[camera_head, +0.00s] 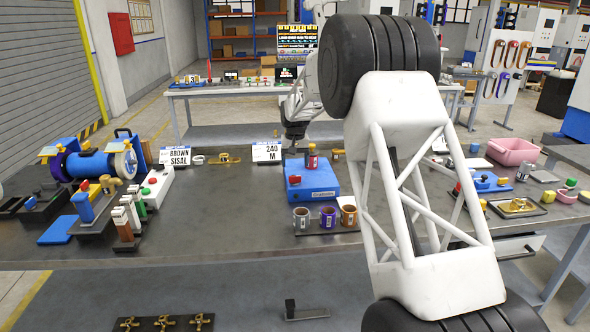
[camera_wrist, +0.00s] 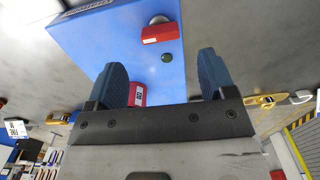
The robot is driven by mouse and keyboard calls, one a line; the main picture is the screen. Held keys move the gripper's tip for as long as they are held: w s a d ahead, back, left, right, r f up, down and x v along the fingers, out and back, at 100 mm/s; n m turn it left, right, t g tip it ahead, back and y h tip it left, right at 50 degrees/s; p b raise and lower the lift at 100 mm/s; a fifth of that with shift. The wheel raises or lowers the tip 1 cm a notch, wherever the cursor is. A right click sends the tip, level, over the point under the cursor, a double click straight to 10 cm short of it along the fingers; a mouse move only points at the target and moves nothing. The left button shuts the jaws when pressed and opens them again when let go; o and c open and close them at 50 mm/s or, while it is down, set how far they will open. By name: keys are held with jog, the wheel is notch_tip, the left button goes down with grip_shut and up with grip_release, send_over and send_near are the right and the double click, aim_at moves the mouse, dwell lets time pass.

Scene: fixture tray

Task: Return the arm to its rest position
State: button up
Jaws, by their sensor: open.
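My gripper (camera_wrist: 160,75) is open, its two blue-grey fingers spread apart in the wrist view. In the head view my gripper (camera_head: 293,147) is a small dark shape at the back of the table, over or behind the blue box (camera_head: 318,187). The blue box also fills the upper middle of the wrist view (camera_wrist: 100,45). A red labelled cylinder (camera_wrist: 139,96) shows beside the left finger, partly hidden by the gripper; the space between the fingertips looks empty. In the head view a red-topped cylinder (camera_head: 312,157) stands on the blue box. My white arm hides the table's centre right.
Three cups (camera_head: 328,217) stand on a dark strip in front of the blue box. Signs (camera_head: 266,150) stand behind it. A blue spool device (camera_head: 95,163) and colored blocks crowd the left. A pink bin (camera_head: 513,151) is at right. Bare table (camera_head: 220,210) lies left of the box.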

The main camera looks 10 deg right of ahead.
jog(key=shift+r, duration=0.55)
jog(key=shift+s+r, duration=0.2)
jog(key=s+d+r, duration=0.2)
jog(key=s+r, duration=0.3)
jog(key=s, duration=0.6)
jog(key=s+d+r+t, duration=0.1)
jog(key=s+r, duration=0.4)
jog(key=s, duration=0.5)
jog(key=s+d+r, duration=0.2)
jog(key=s+r, duration=0.3)
jog(key=s, duration=0.6)
jog(key=s+d+f, duration=0.1)
jog(key=s+f, duration=0.2)
jog(key=s, duration=1.4)
jog(key=s+d+f+t, duration=0.1)
jog(key=s+f, duration=0.3)
jog(key=s, duration=1.3)
jog(key=shift+s+t, duration=0.3)
